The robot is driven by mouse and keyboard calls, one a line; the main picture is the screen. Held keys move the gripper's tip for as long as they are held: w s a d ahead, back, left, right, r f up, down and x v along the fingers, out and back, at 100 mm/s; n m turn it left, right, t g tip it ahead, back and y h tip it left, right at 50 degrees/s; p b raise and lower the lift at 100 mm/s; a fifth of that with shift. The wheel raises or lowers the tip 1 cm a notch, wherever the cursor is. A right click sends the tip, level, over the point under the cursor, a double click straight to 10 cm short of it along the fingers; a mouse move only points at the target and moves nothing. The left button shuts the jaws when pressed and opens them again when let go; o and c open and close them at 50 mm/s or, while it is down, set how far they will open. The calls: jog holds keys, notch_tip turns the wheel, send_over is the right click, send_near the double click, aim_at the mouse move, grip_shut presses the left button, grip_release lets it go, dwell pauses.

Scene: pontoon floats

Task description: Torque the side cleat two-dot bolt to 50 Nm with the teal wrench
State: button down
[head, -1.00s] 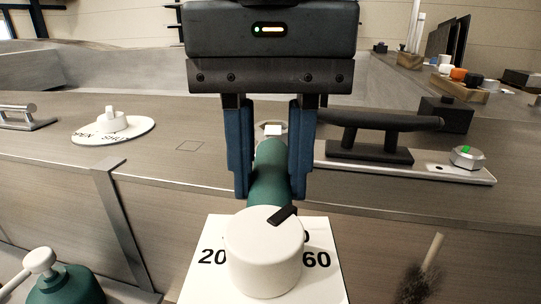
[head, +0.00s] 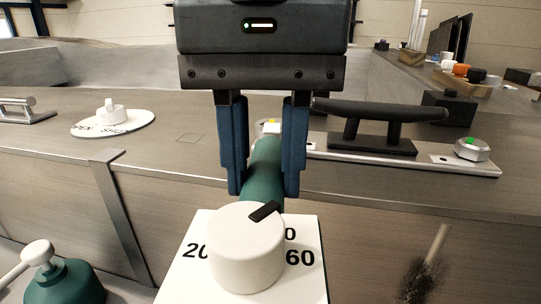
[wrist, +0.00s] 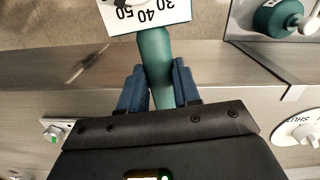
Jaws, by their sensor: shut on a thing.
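My gripper (head: 264,190) is shut on the teal wrench (head: 264,172), gripping its shaft. The wrench's near end carries a white knob (head: 246,252) with a black pointer and a white number card (head: 305,285). The pointer aims up and right, towards a partly hidden number left of 60. The wrist view also shows the wrench (wrist: 155,60). The black side cleat (head: 375,118) stands on a light plate behind. Its right bolt (head: 472,149) has a green mark. Its left bolt (head: 270,127), with a yellow mark, is partly hidden behind my gripper. Dot counts are too small to tell.
A white OPEN/SHUT dial (head: 112,121) and a metal cleat (head: 18,110) lie left on the deck. A teal container with a white handle (head: 65,280) stands lower left, and a dark brush (head: 422,275) lower right. A wooden tray (head: 464,84) holds small items far right.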

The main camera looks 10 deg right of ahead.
jog(key=shift+w+a+m, duration=0.2)
jog(key=shift+a+m, duration=0.3)
jog(key=shift+a, duration=0.1)
dwell(0.3)
jog(key=shift+a+b, duration=0.3)
jog(key=shift+a, duration=0.05)
jog(key=shift+w+a+m, duration=0.2)
jog(key=shift+a+m, duration=0.15)
jog(key=shift+m, duration=0.15)
jog(key=shift+w+a+m, duration=0.15)
jog(key=shift+a+m, duration=0.15)
jog(key=shift+w+a+m+b, duration=0.15)
jog(key=shift+a+m+b, duration=0.15)
jog(key=shift+a, duration=0.05)
dwell(0.5)
jog(key=shift+w+a, duration=0.15)
jog(key=shift+a, duration=0.15)
jog(key=shift+w+a+m, duration=0.1)
jog(key=shift+a+m, duration=0.05)
jog(key=shift+m, duration=0.25)
jog(key=shift+w+a, duration=0.1)
jog(key=shift+a, duration=0.05)
jog(key=shift+w+a+m, duration=0.15)
jog(key=shift+a+m, duration=0.1)
jog(key=shift+m, duration=0.05)
